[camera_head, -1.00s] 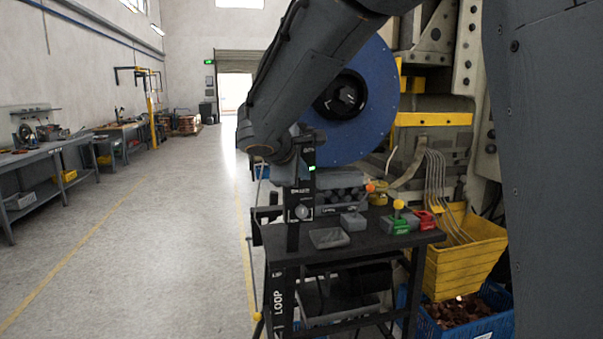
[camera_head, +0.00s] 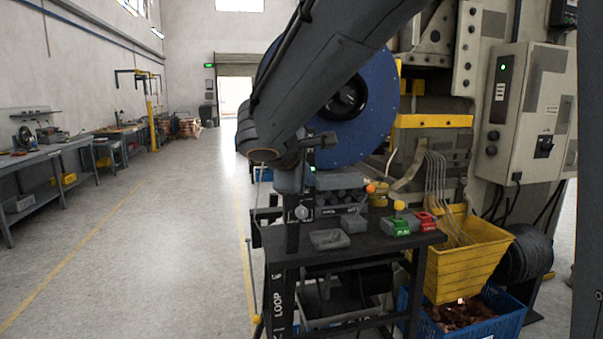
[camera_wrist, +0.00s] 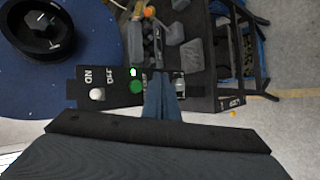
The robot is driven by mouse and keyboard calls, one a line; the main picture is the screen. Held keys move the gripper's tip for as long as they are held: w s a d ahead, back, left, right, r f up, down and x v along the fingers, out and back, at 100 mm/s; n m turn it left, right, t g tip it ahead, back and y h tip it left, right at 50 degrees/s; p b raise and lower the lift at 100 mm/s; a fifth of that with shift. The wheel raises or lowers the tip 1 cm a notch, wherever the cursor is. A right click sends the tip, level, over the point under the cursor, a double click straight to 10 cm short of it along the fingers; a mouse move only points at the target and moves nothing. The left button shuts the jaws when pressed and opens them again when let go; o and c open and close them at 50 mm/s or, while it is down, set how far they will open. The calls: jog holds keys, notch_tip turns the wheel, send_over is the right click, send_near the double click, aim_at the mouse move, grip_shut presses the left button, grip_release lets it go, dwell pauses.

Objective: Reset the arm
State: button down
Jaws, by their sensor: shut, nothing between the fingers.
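My arm (camera_head: 320,75) slants across the upper middle of the head view, in front of the large blue reel (camera_head: 375,110). Its lower end hangs above the dark workbench. In the wrist view, my gripper (camera_wrist: 161,80) points away from the camera with its two blue-grey fingers together and nothing between them. A black control panel (camera_wrist: 112,98) with a white knob and a green button lies just left of the fingertips. I cannot tell whether the fingers touch it. The gripper is hard to make out in the head view.
The black workbench (camera_head: 360,250) carries grey blocks and a green and red button box (camera_head: 410,223). A yellow bin (camera_head: 465,260) and a blue crate of copper pieces (camera_head: 495,325) stand to its right. A grey electrical cabinet (camera_head: 525,110) is behind. The floor at left is clear.

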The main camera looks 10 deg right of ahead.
dwell(0.5)
jog(key=s+f+m+g+y, duration=0.6)
jog(key=s+f+m, duration=0.6)
jog(key=s+f, duration=1.1)
notch_tip(320, 180, down, 3)
jog(key=shift+d+f+g, duration=0.2)
jog(key=shift+d+g, duration=0.25)
jog(key=shift+g, duration=0.75)
